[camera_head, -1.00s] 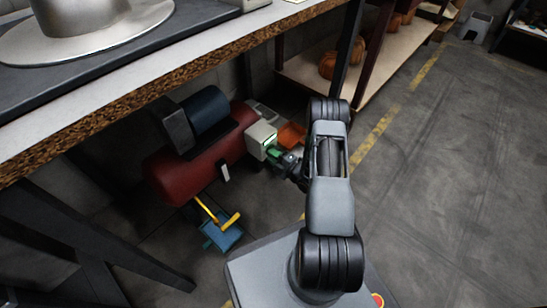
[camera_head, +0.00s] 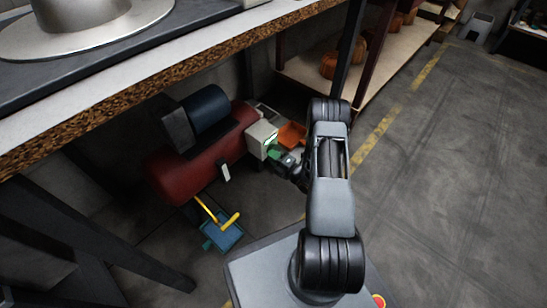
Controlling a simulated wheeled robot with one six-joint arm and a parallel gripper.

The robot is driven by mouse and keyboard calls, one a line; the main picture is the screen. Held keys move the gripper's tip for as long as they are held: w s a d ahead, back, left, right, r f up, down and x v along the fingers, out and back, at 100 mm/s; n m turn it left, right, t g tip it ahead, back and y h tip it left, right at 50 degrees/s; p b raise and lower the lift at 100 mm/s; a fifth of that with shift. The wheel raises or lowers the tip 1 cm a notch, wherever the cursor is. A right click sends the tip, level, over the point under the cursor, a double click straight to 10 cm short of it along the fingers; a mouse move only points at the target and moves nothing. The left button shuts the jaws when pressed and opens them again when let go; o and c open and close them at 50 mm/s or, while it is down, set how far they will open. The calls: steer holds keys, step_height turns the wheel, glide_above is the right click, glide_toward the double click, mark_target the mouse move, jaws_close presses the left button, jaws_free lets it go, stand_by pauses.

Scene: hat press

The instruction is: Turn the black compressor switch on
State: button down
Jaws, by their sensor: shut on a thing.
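The compressor (camera_head: 200,165) stands on the floor under the bench, with a red tank and a dark motor (camera_head: 207,108) on top. A pale box (camera_head: 261,139) sits at its right end, with a green mark on its face. My gripper (camera_head: 276,153) is at the right side of this box, close to its face, and appears to touch it. Its jaws are small in the picture and partly hidden by my wrist. The black switch cannot be made out; it seems covered by the jaws, which are shut on it.
The bench edge (camera_head: 150,100) overhangs the compressor, with a metal hat form (camera_head: 95,25) on top. A blue dustpan (camera_head: 222,236) and a yellow-handled tool (camera_head: 230,219) lie in front. An orange bin (camera_head: 292,134) is behind my gripper. The floor at right is clear.

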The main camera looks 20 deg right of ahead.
steer(key=c, duration=1)
jaws_free()
steer(key=p+v, duration=0.4)
steer(key=v, duration=1)
